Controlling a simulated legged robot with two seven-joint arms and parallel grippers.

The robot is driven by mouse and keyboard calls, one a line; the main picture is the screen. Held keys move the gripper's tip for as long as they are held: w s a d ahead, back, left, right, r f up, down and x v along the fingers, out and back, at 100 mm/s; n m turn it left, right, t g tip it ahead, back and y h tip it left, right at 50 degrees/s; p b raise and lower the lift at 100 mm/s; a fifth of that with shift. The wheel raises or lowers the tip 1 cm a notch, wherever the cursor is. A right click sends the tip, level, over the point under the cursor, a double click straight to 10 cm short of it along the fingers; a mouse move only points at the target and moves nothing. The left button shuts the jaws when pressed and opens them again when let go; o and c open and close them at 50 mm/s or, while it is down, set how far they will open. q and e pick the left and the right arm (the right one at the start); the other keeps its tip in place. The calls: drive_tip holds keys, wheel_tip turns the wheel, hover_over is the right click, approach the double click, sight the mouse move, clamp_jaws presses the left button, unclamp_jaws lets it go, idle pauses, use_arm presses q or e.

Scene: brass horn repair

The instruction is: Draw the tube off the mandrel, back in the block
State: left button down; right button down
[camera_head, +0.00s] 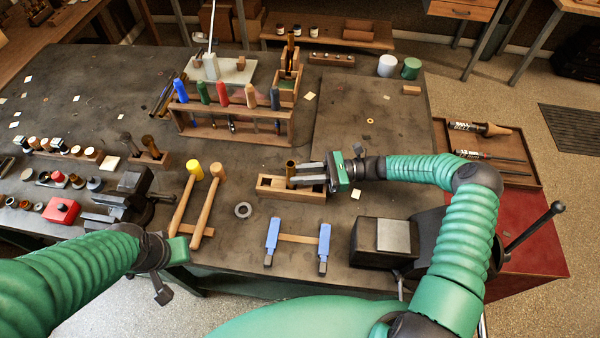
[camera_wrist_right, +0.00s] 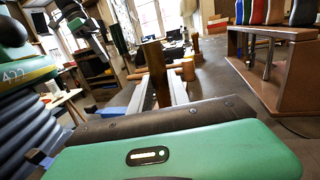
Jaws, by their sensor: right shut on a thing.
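A short brass tube (camera_head: 290,167) stands upright at the wooden block (camera_head: 264,186), in the middle of the bench. My right gripper (camera_head: 292,174) reaches in from the right and is shut on the tube, just above the block. In the right wrist view the tube (camera_wrist_right: 153,58) rises between the two fingers. The tube's lower end is hidden, and I cannot tell whether it sits in a hole of the block. No bare mandrel shows in the tube's top. My left gripper (camera_head: 172,268) is low at the left, over the bench's front edge; its fingers are unclear.
Two mallets (camera_head: 205,205) lie left of the block, with a grey ring (camera_head: 243,210) beside them. Two blue-handled tools (camera_head: 298,239) lie in front. A tool rack (camera_head: 232,133) stands behind. Vises stand left (camera_head: 130,190) and right (camera_head: 385,240). A tray (camera_head: 525,150) holds long tapered tools.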

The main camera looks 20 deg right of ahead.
drive_tip(key=shift+f, duration=0.2)
drive_tip(key=c, duration=1.2)
unclamp_jaws()
drive_tip(key=shift+o, duration=0.2)
drive_tip(key=shift+d, duration=0.1)
drive_tip(key=d+b, duration=0.1)
drive_tip(key=d, duration=0.3)
drive_tip(key=s+d+b, duration=0.1)
drive_tip(key=d, duration=0.3)
drive_tip(key=d+b, duration=0.2)
drive_tip(key=d, duration=0.2)
drive_tip(key=shift+s+f, duration=0.25)
drive_tip(key=shift+f, duration=0.15)
drive_tip(key=shift+a+r, duration=0.1)
